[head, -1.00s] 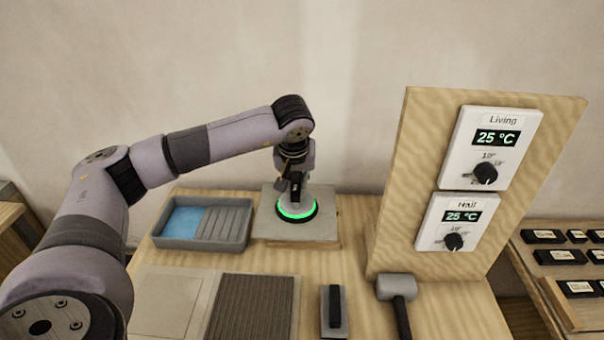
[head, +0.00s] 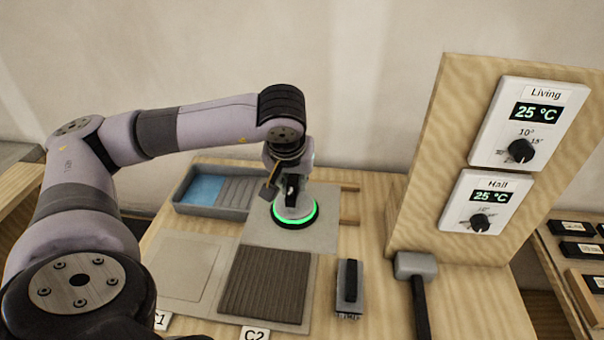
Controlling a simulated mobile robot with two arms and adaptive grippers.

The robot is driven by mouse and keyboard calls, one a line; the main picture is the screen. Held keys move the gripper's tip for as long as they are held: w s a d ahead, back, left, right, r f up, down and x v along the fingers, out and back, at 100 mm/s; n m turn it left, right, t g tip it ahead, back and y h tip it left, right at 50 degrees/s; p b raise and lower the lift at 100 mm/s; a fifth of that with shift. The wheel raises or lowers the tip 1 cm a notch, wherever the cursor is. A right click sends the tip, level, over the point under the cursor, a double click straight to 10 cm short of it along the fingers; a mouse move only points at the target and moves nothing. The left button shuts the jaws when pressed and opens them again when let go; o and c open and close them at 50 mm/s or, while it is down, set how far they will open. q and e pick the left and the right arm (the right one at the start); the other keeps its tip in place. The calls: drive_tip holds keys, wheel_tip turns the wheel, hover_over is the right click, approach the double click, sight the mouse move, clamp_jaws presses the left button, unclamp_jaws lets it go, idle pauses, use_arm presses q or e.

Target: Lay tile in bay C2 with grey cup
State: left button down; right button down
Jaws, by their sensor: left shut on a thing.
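My left gripper (head: 290,187) is shut on the handle of the grey cup (head: 294,205), whose lit green ring rests on a pale grey tile (head: 326,233). The tile sits behind bay C2 (head: 265,285), which has dark ridged mortar and a "C2" label at its front edge. The tile's near edge appears close to the bay's far edge; its height above the bench is hard to tell. Parts of a wooden rack (head: 351,205) show to the right of the tile. My right gripper is not in view.
Bay C1 (head: 185,270) is at left with a pale surface. A grey tray (head: 212,211) with blue contents stands behind it. A black-handled block (head: 348,290) and a mallet (head: 415,267) lie right of C2. A board (head: 440,160) with two thermostats stands at right.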

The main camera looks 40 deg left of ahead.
use_arm(q)
drive_tip(key=s, duration=0.2)
drive_tip(key=s+b, duration=0.1)
drive_tip(key=s, duration=0.1)
drive_tip(key=s+d, duration=0.1)
drive_tip(key=s, duration=0.1)
drive_tip(key=shift+b, duration=0.3)
drive_tip(key=s+b, duration=0.2)
drive_tip(key=b, duration=0.2)
drive_tip(key=s+d+b, duration=0.1)
drive_tip(key=s+b, duration=0.1)
drive_tip(key=b, duration=0.3)
drive_tip(key=shift+s+f, duration=0.15)
drive_tip(key=shift+s, duration=0.15)
drive_tip(key=shift+s+r+b, duration=0.25)
drive_tip(key=shift+s+b, duration=0.3)
drive_tip(key=shift+s, duration=0.3)
drive_tip(key=shift+f, duration=0.25)
drive_tip(key=shift+f+b, duration=2.05)
drive_tip(key=shift+b, duration=0.2)
drive_tip(key=shift+f, duration=0.25)
drive_tip(key=shift+s+a+f+b, duration=0.1)
drive_tip(key=shift+a+f+b, duration=0.15)
drive_tip(key=shift+f+b, duration=0.75)
drive_tip(key=shift+s+a+f+b, duration=0.1)
drive_tip(key=shift+a+f+b, duration=0.15)
drive_tip(key=shift+f+b, duration=0.7)
